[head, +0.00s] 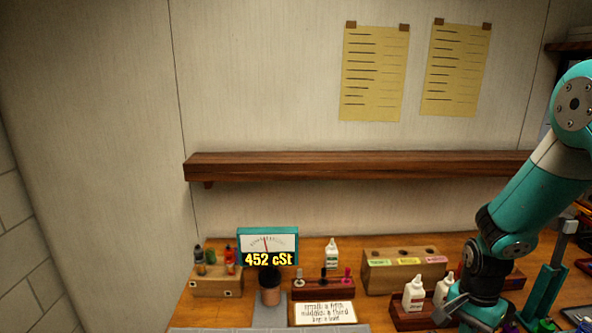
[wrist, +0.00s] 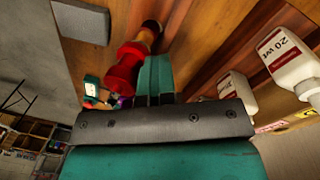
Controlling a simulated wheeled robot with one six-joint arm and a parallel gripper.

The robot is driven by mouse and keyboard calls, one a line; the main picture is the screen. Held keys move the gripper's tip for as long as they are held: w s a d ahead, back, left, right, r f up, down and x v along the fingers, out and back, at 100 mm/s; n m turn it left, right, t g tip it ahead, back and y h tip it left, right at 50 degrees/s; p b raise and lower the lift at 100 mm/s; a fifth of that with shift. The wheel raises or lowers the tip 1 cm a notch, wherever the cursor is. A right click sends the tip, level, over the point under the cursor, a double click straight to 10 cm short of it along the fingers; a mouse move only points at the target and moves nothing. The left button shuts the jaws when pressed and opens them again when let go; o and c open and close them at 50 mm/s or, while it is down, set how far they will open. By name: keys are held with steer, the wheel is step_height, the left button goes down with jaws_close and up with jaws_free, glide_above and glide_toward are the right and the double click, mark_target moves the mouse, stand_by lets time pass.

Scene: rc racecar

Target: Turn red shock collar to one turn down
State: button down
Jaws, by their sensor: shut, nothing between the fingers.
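My gripper shows at the lower right of the head view (head: 462,310), low over the bench beside white bottles. In the wrist view its teal fingers (wrist: 155,78) are together with nothing between them. A red, stepped round part (wrist: 128,62) with an amber end lies just left of the fingers in the wrist view. I cannot tell whether it is the red shock collar or whether the fingers touch it. No shock collar can be made out in the head view.
White bottles (head: 414,293) stand in a dark red wooden rack (head: 410,318) by my gripper. A wooden block with coloured labels (head: 385,272), a meter reading 452 cSt (head: 268,246) and a lettered card (head: 324,311) are farther left. A wooden shelf (head: 350,165) runs along the wall.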

stand_by(0.4)
steer(key=shift+w, duration=0.25)
steer(key=shift+r, duration=0.2)
steer(key=r+p, duration=0.1)
steer(key=r, duration=0.1)
steer(key=r+p, duration=0.1)
steer(key=p, duration=0.1)
steer(key=r+p, duration=0.1)
steer(key=r, duration=0.1)
steer(key=shift+s+d+r+p, duration=0.3)
steer(key=shift+s+p, duration=0.05)
steer(key=shift+p, duration=0.05)
